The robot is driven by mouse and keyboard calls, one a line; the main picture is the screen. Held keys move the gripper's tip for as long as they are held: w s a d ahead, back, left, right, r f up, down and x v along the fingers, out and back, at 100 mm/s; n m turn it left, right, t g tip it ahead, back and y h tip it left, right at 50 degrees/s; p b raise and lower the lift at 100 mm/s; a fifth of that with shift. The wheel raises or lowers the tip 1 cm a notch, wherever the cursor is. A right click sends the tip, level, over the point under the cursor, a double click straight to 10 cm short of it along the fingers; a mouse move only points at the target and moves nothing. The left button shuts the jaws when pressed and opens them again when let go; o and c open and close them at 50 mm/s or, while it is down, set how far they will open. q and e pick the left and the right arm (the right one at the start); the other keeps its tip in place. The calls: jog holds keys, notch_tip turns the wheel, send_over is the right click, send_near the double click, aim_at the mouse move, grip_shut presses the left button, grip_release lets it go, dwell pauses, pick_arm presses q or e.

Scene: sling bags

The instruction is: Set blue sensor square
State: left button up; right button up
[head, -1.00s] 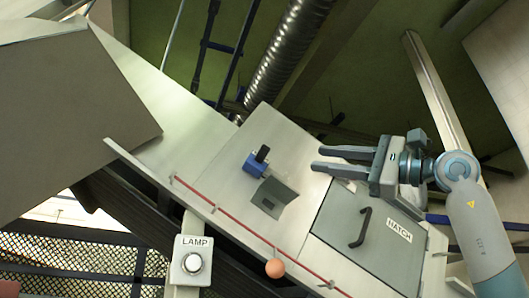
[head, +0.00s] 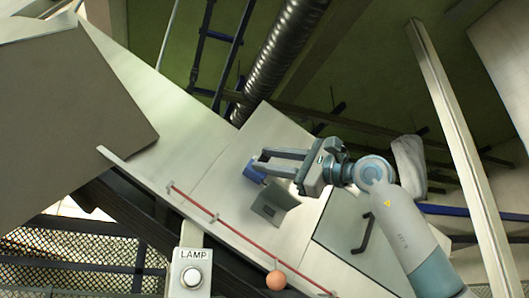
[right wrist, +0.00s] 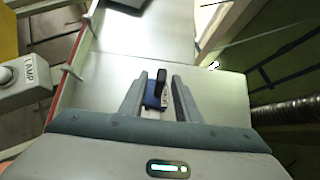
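The blue sensor (head: 252,172) sits on the pale sloped metal panel in the head view, partly covered by my right gripper (head: 258,160). In the right wrist view the blue sensor (right wrist: 152,101), with its black upright part, shows between the two fingers of my right gripper (right wrist: 159,92). The fingers are open, with a gap on each side of the sensor. Contact cannot be seen. A grey angled bracket (head: 271,204) stands on the panel just below the gripper in the head view. My left gripper is not in view.
A red rail (head: 230,226) runs along the panel's lower edge, with an orange ball (head: 276,280) at it. A lamp box (head: 194,270) stands below. A hatch with a black handle (head: 364,234) is partly behind my right arm. A ribbed duct (head: 280,55) rises behind.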

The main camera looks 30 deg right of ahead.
jog(key=shift+w+a+r, duration=0.25)
jog(key=shift+w+a, duration=0.05)
jog(key=shift+w, duration=0.3)
grip_shut()
jog(key=shift+s+d+f+n+g+y+p, duration=0.15)
jog(key=shift+s+n+g+y+p, duration=0.15)
jog(key=shift+n+y+p, duration=0.45)
jog(key=shift+b, duration=0.3)
grip_release()
jog(key=shift+s, duration=0.1)
